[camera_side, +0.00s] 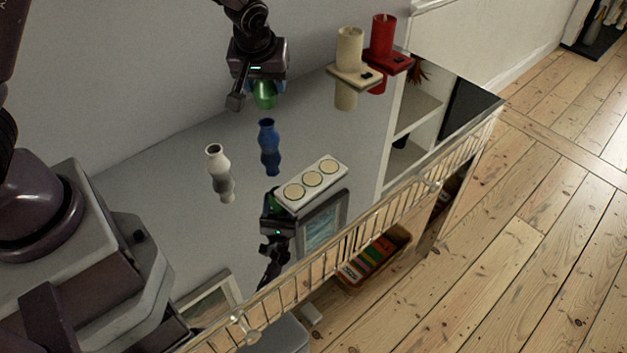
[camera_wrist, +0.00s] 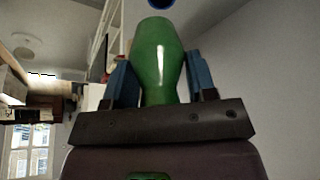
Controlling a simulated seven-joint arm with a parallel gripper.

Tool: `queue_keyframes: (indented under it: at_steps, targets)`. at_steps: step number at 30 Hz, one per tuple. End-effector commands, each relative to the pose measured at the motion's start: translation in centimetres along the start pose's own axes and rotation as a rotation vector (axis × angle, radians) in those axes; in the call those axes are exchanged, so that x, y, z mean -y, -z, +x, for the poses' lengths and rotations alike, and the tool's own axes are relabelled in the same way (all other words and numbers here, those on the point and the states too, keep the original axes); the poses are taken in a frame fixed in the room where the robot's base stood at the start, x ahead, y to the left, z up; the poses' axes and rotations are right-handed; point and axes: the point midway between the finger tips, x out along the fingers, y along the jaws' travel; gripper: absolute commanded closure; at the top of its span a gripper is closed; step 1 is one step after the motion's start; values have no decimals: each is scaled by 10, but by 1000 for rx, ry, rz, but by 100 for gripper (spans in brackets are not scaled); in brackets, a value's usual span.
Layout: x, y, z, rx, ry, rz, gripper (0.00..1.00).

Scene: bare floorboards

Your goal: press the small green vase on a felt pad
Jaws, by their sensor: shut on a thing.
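The small green vase (camera_side: 264,95) is between the fingers of my gripper (camera_side: 254,98), at the upper middle of the side view. The gripper is shut on it and holds it in the air, above the glossy top. In the wrist view the green vase (camera_wrist: 160,60) stands between two blue fingers; the gripper hides its lower part. A pale block with three round felt pads (camera_side: 311,185) lies on the top, nearer the railing. The pads look bare, and the vase is apart from them.
A blue vase (camera_side: 268,147) and a white vase (camera_side: 219,172) stand upright left of the pad block. A cream candle (camera_side: 349,50) and a red candle (camera_side: 383,38) stand on holders at the back right. A metal railing (camera_side: 330,262) runs along the front edge. The top mirrors my arm.

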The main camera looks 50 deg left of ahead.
Motion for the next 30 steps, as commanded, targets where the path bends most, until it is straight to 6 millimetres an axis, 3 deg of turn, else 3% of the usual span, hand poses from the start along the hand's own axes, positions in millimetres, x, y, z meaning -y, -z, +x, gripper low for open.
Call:
queue_keyframes:
  at_steps: [5,8,13,19,30]
  targets:
    - [-5,-4,-1,0,-7,15,75]
    - [-21,-20,-3,2,-26,66,75]
    - [-54,-74,-4,2,-62,164,75]
    - [-68,-123,-3,-1,-47,125,75]
    - [-64,-125,-1,0,10,-26,75]
